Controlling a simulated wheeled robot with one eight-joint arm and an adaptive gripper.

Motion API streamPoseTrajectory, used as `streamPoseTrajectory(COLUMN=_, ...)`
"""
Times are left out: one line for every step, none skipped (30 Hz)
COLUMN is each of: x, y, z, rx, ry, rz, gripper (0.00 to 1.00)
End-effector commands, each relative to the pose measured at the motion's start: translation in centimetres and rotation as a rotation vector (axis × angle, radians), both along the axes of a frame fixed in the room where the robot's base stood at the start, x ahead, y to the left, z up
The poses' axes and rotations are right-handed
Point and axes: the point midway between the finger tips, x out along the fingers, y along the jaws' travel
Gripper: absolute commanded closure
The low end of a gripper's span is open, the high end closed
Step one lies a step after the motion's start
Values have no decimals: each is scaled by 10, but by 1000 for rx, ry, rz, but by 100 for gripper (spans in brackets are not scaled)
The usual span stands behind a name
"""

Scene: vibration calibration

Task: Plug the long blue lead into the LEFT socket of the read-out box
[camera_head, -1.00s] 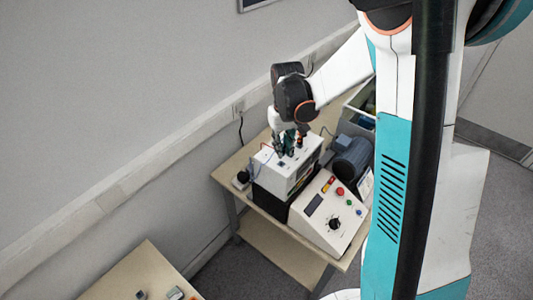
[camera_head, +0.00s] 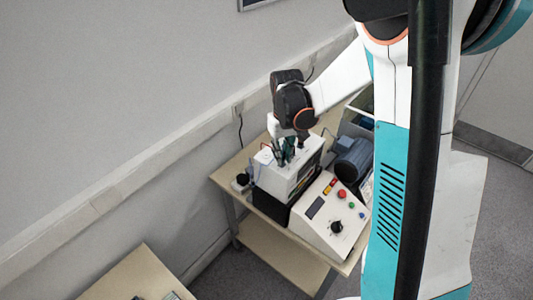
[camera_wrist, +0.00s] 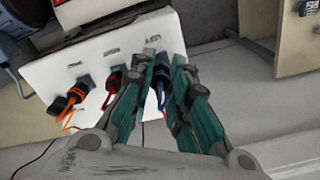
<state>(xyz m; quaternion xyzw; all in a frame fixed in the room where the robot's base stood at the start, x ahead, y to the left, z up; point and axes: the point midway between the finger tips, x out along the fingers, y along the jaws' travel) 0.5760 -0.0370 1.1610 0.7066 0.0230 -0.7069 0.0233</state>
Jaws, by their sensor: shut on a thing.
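The read-out box (camera_head: 304,170) is white and stands on a dark unit on the table. Its top face (camera_wrist: 95,52) shows a row of small labels and plugs in the wrist view. A black plug with an orange lead (camera_wrist: 80,88) and one with a red lead (camera_wrist: 114,80) are at that face. My gripper (camera_wrist: 167,62) is shut at the box's right end in this view, and also shows above the box in the head view (camera_head: 287,146). The blue lead (camera_wrist: 160,90) is at its fingers, which partly hide it. I cannot tell whether its plug is seated.
A sloped control panel (camera_head: 328,215) with coloured buttons and a knob stands in front of the box. A blue-grey motor (camera_head: 352,160) is to its right. A black item (camera_head: 242,179) sits at the table's left edge. The wall is close behind.

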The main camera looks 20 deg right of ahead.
Motion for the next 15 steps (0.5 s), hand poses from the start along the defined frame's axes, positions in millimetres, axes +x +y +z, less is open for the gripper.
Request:
streamPoseTrajectory(x=0, y=0, z=-2, rx=0, ry=0, rz=0, gripper=100)
streamPoseTrajectory(x=0, y=0, z=-3, rx=0, ry=0, rz=0, gripper=100)
streamPoseTrajectory(x=0, y=0, z=-4, rx=0, ry=0, rz=0, gripper=100)
streamPoseTrajectory(x=0, y=0, z=-5, rx=0, ry=0, rz=0, gripper=100)
streamPoseTrajectory(x=0, y=0, z=-5, rx=0, ry=0, rz=0, gripper=100)
streamPoseTrajectory(x=0, y=0, z=-6, rx=0, ry=0, rz=0, gripper=100)
streamPoseTrajectory(x=0, y=0, z=-6, rx=0, ry=0, rz=0, gripper=100)
streamPoseTrajectory(x=0, y=0, z=-6, rx=0, ry=0, rz=0, gripper=100)
streamPoseTrajectory(x=0, y=0, z=-6, rx=0, ry=0, rz=0, gripper=100)
streamPoseTrajectory(x=0, y=0, z=-6, rx=0, ry=0, rz=0, gripper=100)
streamPoseTrajectory(x=0, y=0, z=-6, rx=0, ry=0, rz=0, gripper=100)
streamPoseTrajectory(x=0, y=0, z=-6, rx=0, ry=0, rz=0, gripper=100)
streamPoseTrajectory(x=0, y=0, z=-6, rx=0, ry=0, rz=0, gripper=100)
streamPoseTrajectory(x=0, y=0, z=-5, rx=0, ry=0, rz=0, gripper=100)
streamPoseTrajectory(x=0, y=0, z=-5, rx=0, ry=0, rz=0, gripper=100)
